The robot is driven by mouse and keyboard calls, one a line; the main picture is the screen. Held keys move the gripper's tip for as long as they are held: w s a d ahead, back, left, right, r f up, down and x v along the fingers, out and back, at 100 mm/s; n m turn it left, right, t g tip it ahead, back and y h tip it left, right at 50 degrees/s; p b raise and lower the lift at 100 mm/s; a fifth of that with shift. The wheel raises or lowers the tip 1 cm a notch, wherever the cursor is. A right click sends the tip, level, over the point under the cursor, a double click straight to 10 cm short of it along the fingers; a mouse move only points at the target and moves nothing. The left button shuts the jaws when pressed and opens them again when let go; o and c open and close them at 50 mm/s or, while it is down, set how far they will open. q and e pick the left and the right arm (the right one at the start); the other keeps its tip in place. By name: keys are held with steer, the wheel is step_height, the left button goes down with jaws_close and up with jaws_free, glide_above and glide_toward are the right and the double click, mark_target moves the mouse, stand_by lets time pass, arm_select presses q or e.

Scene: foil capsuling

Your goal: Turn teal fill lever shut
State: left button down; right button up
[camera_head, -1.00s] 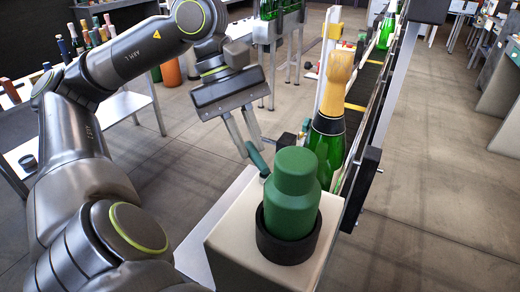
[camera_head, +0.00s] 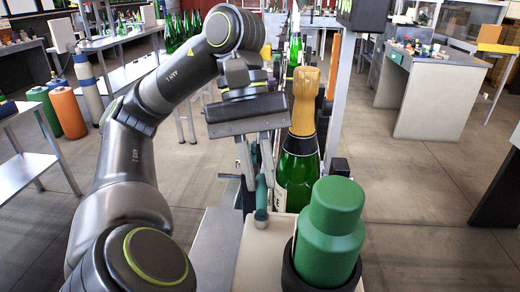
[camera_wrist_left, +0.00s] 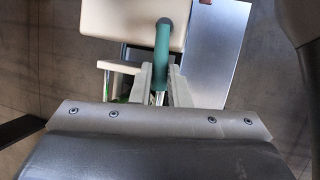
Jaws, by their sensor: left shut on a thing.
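The fingers hide part of the handle. My right gripper is not in view.
A green bottle with gold foil (camera_head: 299,150) stands close to the right of my left gripper. The green container (camera_head: 330,232) sits in a black ring in front. Side tables with bottles (camera_head: 130,38) stand at the left, a grey workbench (camera_head: 430,95) at the right. The floor between is open.

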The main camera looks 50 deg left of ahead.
arm_select(q)
steer(key=shift+w+d+r+m, duration=0.1)
steer(key=shift+w+d+m, duration=0.15)
steer(key=shift+m, duration=0.25)
steer(key=shift+g, duration=0.3)
steer(key=c, duration=1.4)
jaws_free()
